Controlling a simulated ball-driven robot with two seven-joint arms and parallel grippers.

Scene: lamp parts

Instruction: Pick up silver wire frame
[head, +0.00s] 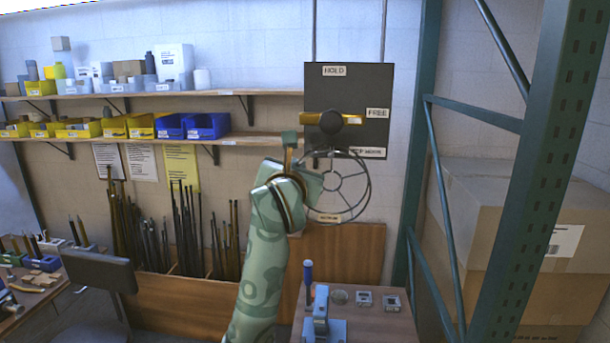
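The wire frame (368,188) is a thin, dark grey ring with spokes and a small hub. It is upright, in front of the lower part of a dark wall board (345,85) and the wall below. My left gripper (306,150) is raised at the ring's left side and overlaps its left edge in the head view. My wrist hides part of that edge. I cannot tell whether the fingers touch the ring or how far apart they are. My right gripper is out of view.
A yellow bar with a dark knob (331,122) is on the board above the ring. A green metal rack (535,170) and cardboard boxes (520,230) stand at right. A small wooden table (375,328) with a blue-handled tool (308,275) is below. Shelves with bins are at left.

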